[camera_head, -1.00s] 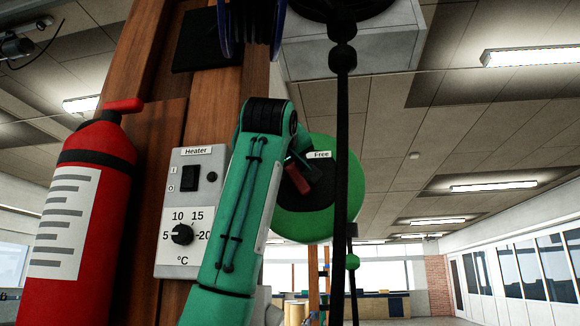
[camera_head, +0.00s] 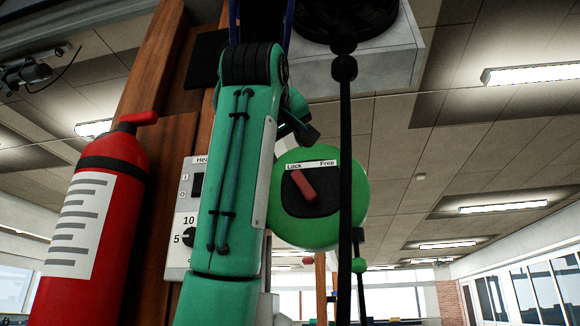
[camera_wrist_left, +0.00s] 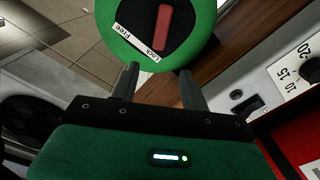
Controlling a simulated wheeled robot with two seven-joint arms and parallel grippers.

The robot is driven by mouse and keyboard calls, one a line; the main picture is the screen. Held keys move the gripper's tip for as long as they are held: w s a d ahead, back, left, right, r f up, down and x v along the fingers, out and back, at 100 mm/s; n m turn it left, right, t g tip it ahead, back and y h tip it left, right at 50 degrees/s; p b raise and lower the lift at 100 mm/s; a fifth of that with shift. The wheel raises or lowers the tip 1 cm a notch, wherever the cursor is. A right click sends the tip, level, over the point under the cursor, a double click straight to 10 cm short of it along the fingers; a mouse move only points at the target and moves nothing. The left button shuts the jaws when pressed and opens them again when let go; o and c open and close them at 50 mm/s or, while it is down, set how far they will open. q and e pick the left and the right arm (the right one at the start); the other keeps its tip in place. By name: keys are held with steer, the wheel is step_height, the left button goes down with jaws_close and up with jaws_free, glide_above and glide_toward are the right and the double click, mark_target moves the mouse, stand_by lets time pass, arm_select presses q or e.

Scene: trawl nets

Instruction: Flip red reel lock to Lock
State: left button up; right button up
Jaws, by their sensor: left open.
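The green round reel (camera_head: 345,215) hangs beside the wooden post, with a dark recessed face. Its red lock lever (camera_head: 303,185) slants, its upper end toward the "Lock" label (camera_head: 293,167); the "Free" label (camera_head: 327,163) is to the right. In the left wrist view the red lever (camera_wrist_left: 162,28) has its near end by "Lock" (camera_wrist_left: 156,50). My left gripper (camera_head: 308,134) is above the reel face, apart from the lever. In the wrist view my left gripper (camera_wrist_left: 158,80) is open and empty, its fingers just short of the reel rim. My right gripper is out of view.
A black rope (camera_head: 346,200) hangs in front of the reel's right side. A heater panel (camera_head: 177,255), partly hidden by my left arm, is on the wooden post (camera_head: 150,200). A red fire extinguisher (camera_head: 95,270) stands at left. A grey box (camera_head: 395,60) is above.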

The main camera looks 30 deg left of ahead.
arm_select(q)
steer(key=shift+s+d, duration=0.15)
steer(key=shift+s, duration=0.5)
